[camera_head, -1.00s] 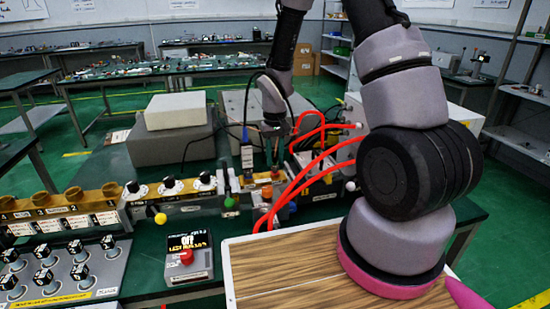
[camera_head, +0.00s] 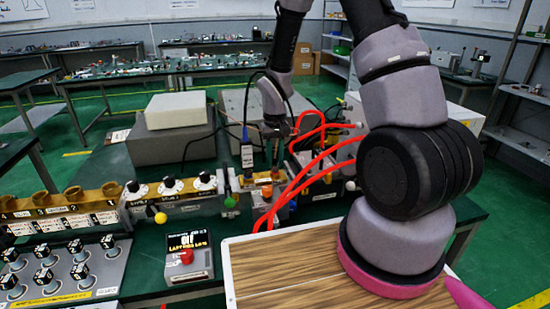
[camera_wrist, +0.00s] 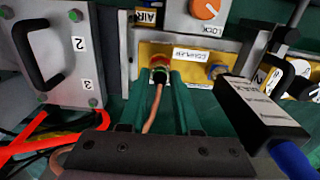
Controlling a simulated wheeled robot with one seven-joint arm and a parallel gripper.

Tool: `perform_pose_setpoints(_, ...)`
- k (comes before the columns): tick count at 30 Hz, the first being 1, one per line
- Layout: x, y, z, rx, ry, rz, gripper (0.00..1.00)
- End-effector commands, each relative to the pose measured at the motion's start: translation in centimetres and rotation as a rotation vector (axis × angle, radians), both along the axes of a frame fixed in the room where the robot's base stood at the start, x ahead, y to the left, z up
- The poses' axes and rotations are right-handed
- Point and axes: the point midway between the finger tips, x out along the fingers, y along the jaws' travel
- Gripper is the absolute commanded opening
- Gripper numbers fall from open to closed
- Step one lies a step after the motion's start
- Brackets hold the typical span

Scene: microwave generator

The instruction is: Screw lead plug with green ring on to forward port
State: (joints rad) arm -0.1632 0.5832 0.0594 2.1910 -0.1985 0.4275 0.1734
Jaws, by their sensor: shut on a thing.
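In the wrist view, my gripper (camera_wrist: 161,92) has its dark green fingers closed around a lead plug (camera_wrist: 159,78), with a green ring showing between the fingertips. A copper-coloured lead (camera_wrist: 153,110) runs back from the plug between the fingers. The plug's front end is at a port with a reddish rim (camera_wrist: 160,61) on the brass plate (camera_wrist: 186,52); whether the threads are engaged cannot be told. A second port with a blue ring (camera_wrist: 216,70) is to its right. In the head view, my gripper (camera_head: 275,150) points down at the brass fixture, and the plug is too small to make out.
A black labelled block with a blue cable (camera_wrist: 260,110) stands close to the right of my fingers. A grey panel with a black handle (camera_wrist: 55,55) is on the left. Red hoses (camera_head: 310,174) arch near the gripper. A control box with a red button (camera_head: 187,257) stands in front.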

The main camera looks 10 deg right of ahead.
Motion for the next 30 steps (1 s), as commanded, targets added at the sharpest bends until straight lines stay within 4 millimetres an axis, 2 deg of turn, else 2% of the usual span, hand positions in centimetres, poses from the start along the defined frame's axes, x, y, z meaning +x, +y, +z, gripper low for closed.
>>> perform_pose_setpoints(5, 0.0, 0.0, -0.4, 0.000, 0.001, 0.000, 0.00)
perform_pose_setpoints(6, 0.0, 0.0, -0.5, 0.000, 0.001, 0.000, 0.35)
perform_pose_setpoints(8, 0.0, 0.0, -0.4, 0.000, 0.001, 0.000, 0.58)
perform_pose_setpoints(9, 0.0, 0.0, -0.4, 0.000, 0.001, 0.000, 0.66)
perform_pose_setpoints(20, 0.0, 0.0, 0.0, 0.000, -0.001, -0.001, 0.66)
perform_pose_setpoints(23, 0.1, 0.0, 1.2, 0.001, -0.003, -0.002, 0.66)
perform_pose_setpoints(30, 0.1, 0.0, 6.0, 0.000, -0.005, -0.001, 0.66)
